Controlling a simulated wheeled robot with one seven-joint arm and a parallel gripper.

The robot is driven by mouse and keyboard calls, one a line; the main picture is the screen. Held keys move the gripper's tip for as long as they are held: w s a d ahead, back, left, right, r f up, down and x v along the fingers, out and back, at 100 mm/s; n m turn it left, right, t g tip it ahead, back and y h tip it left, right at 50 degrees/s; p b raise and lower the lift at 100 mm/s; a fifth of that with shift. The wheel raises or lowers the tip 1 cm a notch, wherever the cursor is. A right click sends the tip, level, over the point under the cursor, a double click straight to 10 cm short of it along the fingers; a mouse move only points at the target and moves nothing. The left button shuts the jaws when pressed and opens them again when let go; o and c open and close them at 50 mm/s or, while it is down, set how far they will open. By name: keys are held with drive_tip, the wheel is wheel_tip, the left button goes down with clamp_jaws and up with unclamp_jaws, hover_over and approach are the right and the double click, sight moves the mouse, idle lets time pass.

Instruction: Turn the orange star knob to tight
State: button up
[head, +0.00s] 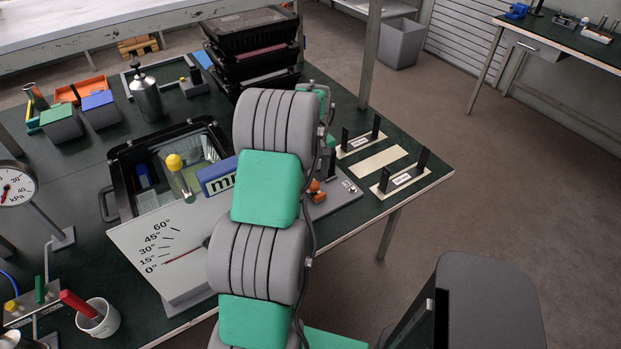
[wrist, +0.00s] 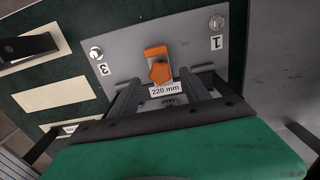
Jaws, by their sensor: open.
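The orange star knob (wrist: 160,72) shows in the wrist view on a grey plate (wrist: 120,68), with an orange piece just above it in the picture. In the head view the orange knob (head: 315,186) is small and partly hidden by my arm. My gripper (wrist: 161,84) is open, its two dark fingers reaching towards the plate on the left and right of the knob. I see no clear contact between the fingers and the knob. A white label reading "220 mm" (wrist: 165,89) lies between the fingers.
The plate carries two bolts, marked 3 (wrist: 96,53) and 1 (wrist: 216,23). Cream pads with dark uprights (head: 398,178) stand right of the plate near the table edge. A black case (head: 150,145) and an angle-scale board (head: 165,250) lie left of my arm.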

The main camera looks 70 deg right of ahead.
sight(314, 186)
drive_tip(key=shift+f, duration=1.4)
drive_tip(key=shift+c, duration=0.4)
clamp_jaws()
